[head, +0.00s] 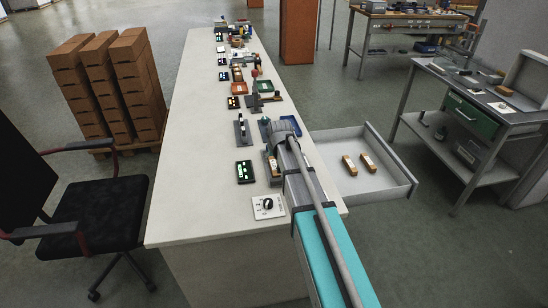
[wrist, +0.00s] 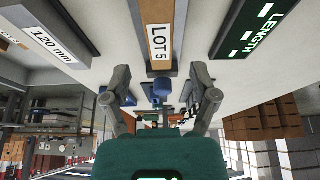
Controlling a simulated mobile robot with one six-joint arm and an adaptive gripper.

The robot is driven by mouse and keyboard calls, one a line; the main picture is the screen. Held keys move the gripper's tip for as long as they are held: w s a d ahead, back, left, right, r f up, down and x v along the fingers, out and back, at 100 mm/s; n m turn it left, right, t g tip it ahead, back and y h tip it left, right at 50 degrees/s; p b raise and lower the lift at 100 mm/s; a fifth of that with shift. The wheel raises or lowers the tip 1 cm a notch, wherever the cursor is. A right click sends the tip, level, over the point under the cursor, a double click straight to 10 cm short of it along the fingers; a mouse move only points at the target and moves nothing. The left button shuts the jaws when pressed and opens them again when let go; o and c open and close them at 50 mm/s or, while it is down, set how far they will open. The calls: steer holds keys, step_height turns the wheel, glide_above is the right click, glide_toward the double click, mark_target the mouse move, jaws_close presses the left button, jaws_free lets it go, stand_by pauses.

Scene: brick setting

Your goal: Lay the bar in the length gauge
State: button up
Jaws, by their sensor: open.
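A tan bar (wrist: 160,38) with a white label reading LOT 5 lies in a grey channel (wrist: 178,45) at the top middle of the wrist view. In the head view the bar (head: 273,164) shows partly, beside my arm. Contact with the bar cannot be told.
A pale drawer (head: 396,190) on the bench's right side holds two more labelled bars (head: 349,165) (head: 368,162). A knob plate (head: 268,207) sits near the bench's front. Several small devices line the bench (head: 185,190) farther back. The bench's left strip is clear. A chair (head: 95,215) stands left.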

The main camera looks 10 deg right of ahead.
steer(key=p+v, duration=0.5)
steer(key=v, duration=0.1)
stand_by(0.3)
stand_by(0.5)
steer(key=s+f+g, duration=0.1)
steer(key=s+g, duration=0.3)
steer(key=s, duration=2)
steer(key=shift+s+a+f, duration=0.15)
steer(key=shift+s+f, duration=0.05)
steer(key=shift+s, duration=0.15)
step_height(320, 180, up, 4)
steer(key=p, duration=0.4)
